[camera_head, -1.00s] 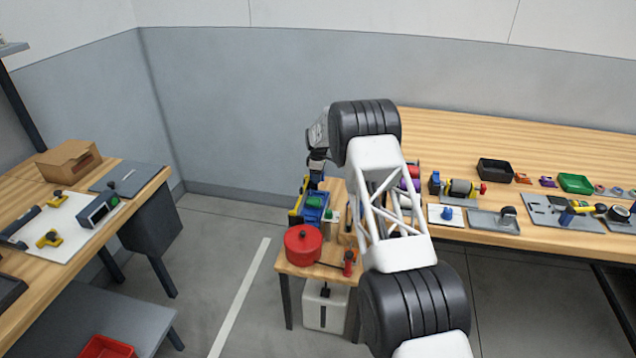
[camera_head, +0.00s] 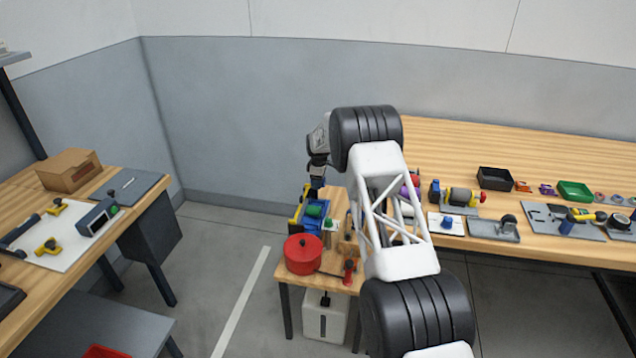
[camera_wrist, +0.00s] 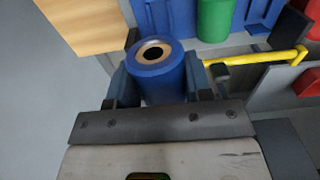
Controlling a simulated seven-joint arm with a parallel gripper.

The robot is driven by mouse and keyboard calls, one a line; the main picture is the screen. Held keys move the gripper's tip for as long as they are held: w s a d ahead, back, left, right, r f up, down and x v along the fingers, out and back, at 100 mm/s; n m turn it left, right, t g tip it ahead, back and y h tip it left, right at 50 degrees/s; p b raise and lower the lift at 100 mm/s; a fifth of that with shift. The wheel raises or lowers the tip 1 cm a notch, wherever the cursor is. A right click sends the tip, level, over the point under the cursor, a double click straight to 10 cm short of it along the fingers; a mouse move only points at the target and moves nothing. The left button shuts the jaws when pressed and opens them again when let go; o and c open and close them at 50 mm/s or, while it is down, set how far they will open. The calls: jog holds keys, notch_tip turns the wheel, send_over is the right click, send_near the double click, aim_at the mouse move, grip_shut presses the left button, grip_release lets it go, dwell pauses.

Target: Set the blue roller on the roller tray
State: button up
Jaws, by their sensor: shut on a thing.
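My gripper (camera_wrist: 160,82) is shut on the blue roller (camera_wrist: 155,58), a cylinder with a pale ring and dark hole in its end. Its lower part is hidden by the gripper. The blue roller tray (camera_wrist: 182,25) is just beyond it in the wrist view and holds a green roller (camera_wrist: 215,18) and a blue rounded piece (camera_wrist: 157,14). In the head view my gripper (camera_head: 316,187) is above the back of the small table, near the tray (camera_head: 311,224). I cannot tell whether the held roller touches the tray.
A yellow bar (camera_wrist: 255,57) runs close to the right of my gripper. A red pot (camera_head: 303,256) and red-topped item (camera_head: 349,270) stand at the small table's front. The long bench (camera_head: 460,150) at right holds several trays and tools.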

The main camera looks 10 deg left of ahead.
jog(key=s+d+r, duration=0.2)
jog(key=d+r, duration=0.6)
jog(key=d, duration=0.3)
jog(key=s+d+r, duration=0.3)
jog(key=d+r, duration=0.5)
jog(key=d, duration=0.4)
jog(key=s+d+r, duration=0.3)
jog(key=d+r, duration=0.5)
jog(key=d, duration=0.4)
jog(key=shift+d+r, duration=0.15)
jog(key=shift+r, duration=0.05)
jog(key=shift+f, duration=0.15)
jog(key=shift+f, duration=3.4)
jog(key=shift+f, duration=0.1)
jog(key=o, duration=1.3)
jog(key=shift+o, duration=0.2)
jog(key=shift+r, duration=0.2)
notch_tip(320, 180, up, 8)
jog(key=shift+f, duration=0.25)
